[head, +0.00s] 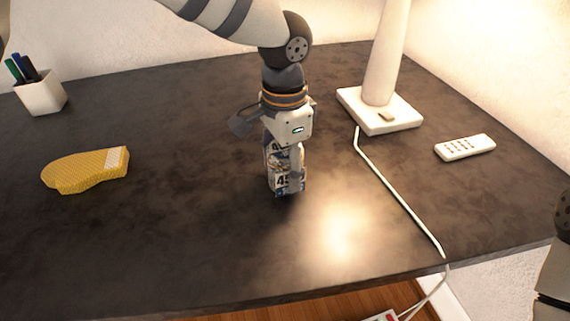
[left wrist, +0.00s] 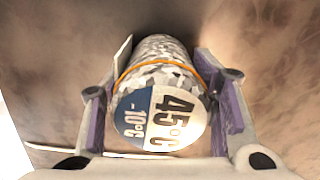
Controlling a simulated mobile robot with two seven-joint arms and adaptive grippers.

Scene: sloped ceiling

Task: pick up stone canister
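The stone canister (head: 273,178) stands upright on the dark tabletop, a patterned cylinder with printed numbers. In the left wrist view the canister (left wrist: 160,112) shows its round end with "45°C" and "-10°C" and an orange ring around its speckled body. My left gripper (head: 285,180) points down over it, with a finger on either side. In the left wrist view the left gripper's fingers (left wrist: 163,70) flank the canister with narrow gaps, so it looks open around it. My right gripper is not in view; part of my right arm shows at the right edge.
A white lamp base (head: 380,112) with a cord (head: 400,199) stands right of the canister. A white remote (head: 465,147) lies farther right. A yellow sponge-like object (head: 85,170) and a white pen cup (head: 42,95) are at left. The table's front centre is clear.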

